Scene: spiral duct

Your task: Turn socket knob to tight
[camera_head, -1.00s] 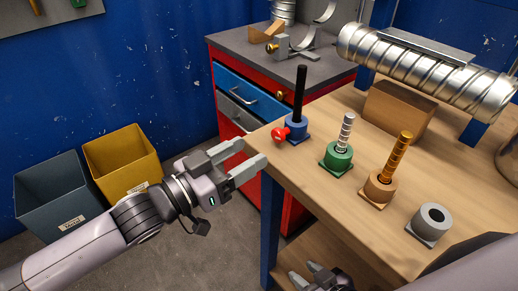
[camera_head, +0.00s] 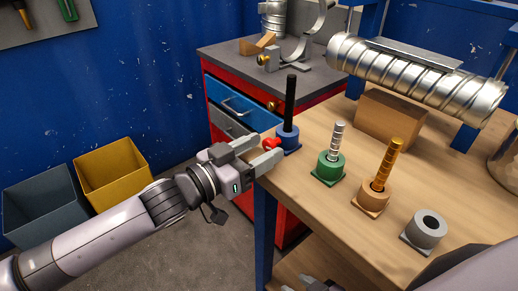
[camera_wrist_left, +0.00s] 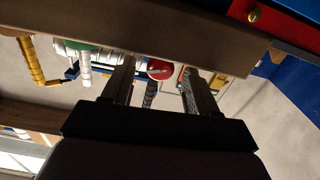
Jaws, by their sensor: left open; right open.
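The blue socket (camera_head: 287,136) stands at the table's left corner with a black rod (camera_head: 290,95) upright in it. Its red knob (camera_head: 271,144) sticks out on the left side. My left gripper (camera_head: 265,152) is open at the table edge, its fingertips close to the red knob. In the left wrist view, the red knob (camera_wrist_left: 160,69) shows between the two open fingers; I cannot tell whether they touch it. My right gripper (camera_head: 318,284) is only partly visible at the bottom edge, below the tabletop.
Green (camera_head: 328,168), orange (camera_head: 374,196) and grey (camera_head: 425,230) sockets stand along the table (camera_head: 320,215). A spiral duct (camera_head: 415,80) lies behind them near a wooden block (camera_head: 390,115). A red cabinet (camera_head: 222,135) and yellow bin (camera_head: 112,172) are to the left.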

